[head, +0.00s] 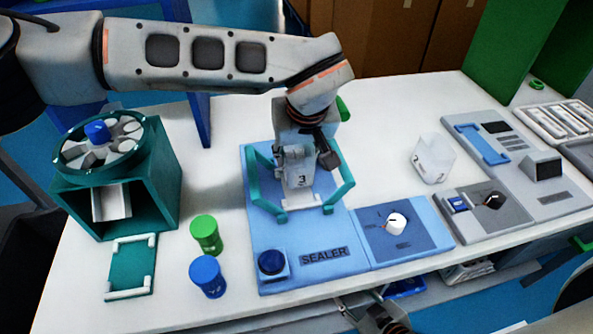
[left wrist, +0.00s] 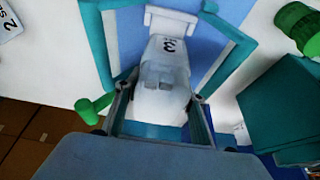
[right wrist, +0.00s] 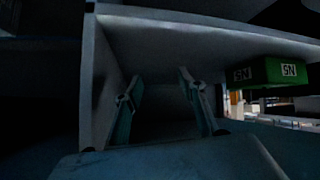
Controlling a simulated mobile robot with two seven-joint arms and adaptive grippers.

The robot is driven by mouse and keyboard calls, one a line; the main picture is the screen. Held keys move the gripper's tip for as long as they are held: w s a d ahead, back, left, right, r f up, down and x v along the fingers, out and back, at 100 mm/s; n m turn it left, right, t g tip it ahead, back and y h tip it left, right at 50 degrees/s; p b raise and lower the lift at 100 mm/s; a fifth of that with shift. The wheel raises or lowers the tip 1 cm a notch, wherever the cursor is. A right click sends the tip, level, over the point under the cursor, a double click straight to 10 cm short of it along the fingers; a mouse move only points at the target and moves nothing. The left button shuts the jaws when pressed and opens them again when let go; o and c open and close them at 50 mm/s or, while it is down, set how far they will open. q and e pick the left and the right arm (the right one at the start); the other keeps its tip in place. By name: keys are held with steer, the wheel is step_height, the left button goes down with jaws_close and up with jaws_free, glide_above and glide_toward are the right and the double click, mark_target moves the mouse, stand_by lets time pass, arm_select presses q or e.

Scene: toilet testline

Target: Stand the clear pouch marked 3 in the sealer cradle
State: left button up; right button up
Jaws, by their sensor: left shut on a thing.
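The clear pouch marked 3 (head: 301,180) is in the sealer cradle area in the head view, roughly upright between the teal side arms of the cradle (head: 262,187). My left gripper (head: 300,160) is shut on its upper part from above. In the left wrist view the pouch (left wrist: 168,60) lies between the fingers of the left gripper (left wrist: 160,105), its 3 facing the white bar of the cradle (left wrist: 172,18). Whether its base rests on the cradle floor I cannot tell. My right gripper (right wrist: 165,100) has its fingers apart and empty, below the table's front edge.
The blue sealer base (head: 300,270) has a dark button (head: 271,263) and a dial panel (head: 398,225). A green canister (head: 206,234) and blue canister (head: 208,276) stand left of it. Another clear pouch (head: 433,158) stands to the right. A teal carousel box (head: 115,185) is far left.

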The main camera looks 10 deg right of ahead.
mark_target(299, 159)
arm_select(q)
steer(key=shift+f, duration=2.7)
steer(key=o, duration=1.2)
steer(key=shift+c, duration=0.2)
steer(key=v, duration=1.1)
steer(key=shift+p, duration=0.4)
steer(key=shift+s+r, duration=0.25)
steer(key=shift+r, duration=0.3)
